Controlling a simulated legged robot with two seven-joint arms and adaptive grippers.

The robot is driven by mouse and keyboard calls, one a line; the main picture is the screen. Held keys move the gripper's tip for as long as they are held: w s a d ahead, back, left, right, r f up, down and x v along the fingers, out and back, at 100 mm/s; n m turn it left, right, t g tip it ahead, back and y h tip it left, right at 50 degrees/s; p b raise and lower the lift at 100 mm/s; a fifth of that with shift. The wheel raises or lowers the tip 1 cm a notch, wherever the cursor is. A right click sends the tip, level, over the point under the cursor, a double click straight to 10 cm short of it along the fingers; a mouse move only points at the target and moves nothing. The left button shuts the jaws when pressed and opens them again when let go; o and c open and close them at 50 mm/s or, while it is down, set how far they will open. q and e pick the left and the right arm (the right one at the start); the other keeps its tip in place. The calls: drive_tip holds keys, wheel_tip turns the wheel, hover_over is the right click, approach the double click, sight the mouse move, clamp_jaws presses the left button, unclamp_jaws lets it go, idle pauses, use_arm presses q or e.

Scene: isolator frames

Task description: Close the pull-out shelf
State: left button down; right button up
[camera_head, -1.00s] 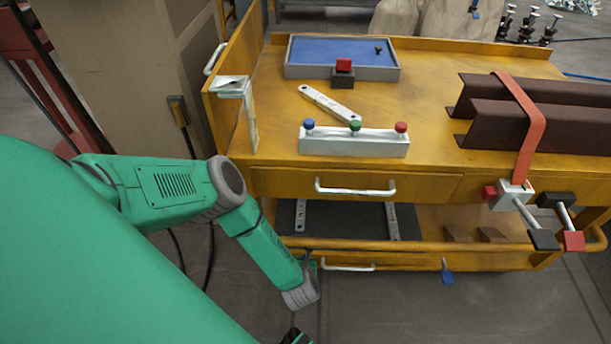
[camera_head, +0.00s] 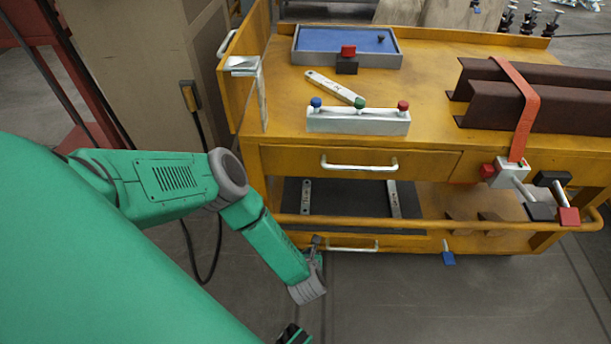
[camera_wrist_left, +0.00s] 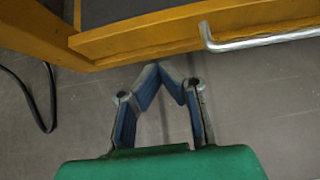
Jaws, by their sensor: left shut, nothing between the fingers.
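The pull-out shelf is the low yellow tray of the cart, with a yellow front board (camera_head: 400,243) and a pale bar handle (camera_head: 352,246). A dark mat with two metal strips shows above its front. How far it stands out is hard to tell. My left gripper (camera_head: 316,243) is shut and empty at the left end of the shelf front, left of the handle. In the left wrist view the fingertips (camera_wrist_left: 168,68) meet just below the shelf front board (camera_wrist_left: 150,35), with the handle (camera_wrist_left: 255,40) to the right. Contact with the board is unclear.
The cart's yellow rail (camera_head: 430,224) runs above the shelf front. An upper drawer handle (camera_head: 358,165) is above. A clamp (camera_head: 510,178) with red and black knobs hangs at right. A black cable (camera_head: 218,220) hangs at left.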

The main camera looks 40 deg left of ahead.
use_arm(q)
drive_tip(key=p+v, duration=0.3)
drive_tip(key=v, duration=0.5)
drive_tip(key=shift+p, duration=0.35)
drive_tip(key=s+d+r+m+g+h+p, duration=0.1)
drive_tip(key=s+d+r+m+h+p, duration=0.2)
drive_tip(key=d+r+m, duration=0.6)
drive_tip(key=s+d+r+m+g+h+p, duration=0.1)
drive_tip(key=s+d+r+m+h+p, duration=0.25)
drive_tip(key=m, duration=0.85)
drive_tip(key=s+a+r+m+g+p, duration=0.1)
drive_tip(key=s+a+r+m, duration=0.2)
drive_tip(key=a+r+m, duration=0.2)
drive_tip(key=s+a+r+m+g+y+p, duration=0.1)
drive_tip(key=s+a+r+m+g+p, duration=0.1)
drive_tip(key=s+a+r+m, duration=0.2)
drive_tip(key=s+a+r+m+g+p, duration=0.1)
drive_tip(key=s+a+r+m+g, duration=0.1)
drive_tip(key=a+r+m, duration=0.5)
wheel_tip(320, 180, up, 4)
drive_tip(key=s+m, duration=0.1)
drive_tip(key=m, duration=0.5)
drive_tip(key=shift+s+a+f+p, duration=0.2)
drive_tip(key=shift+s+a+p, duration=0.05)
drive_tip(key=shift+p, duration=0.05)
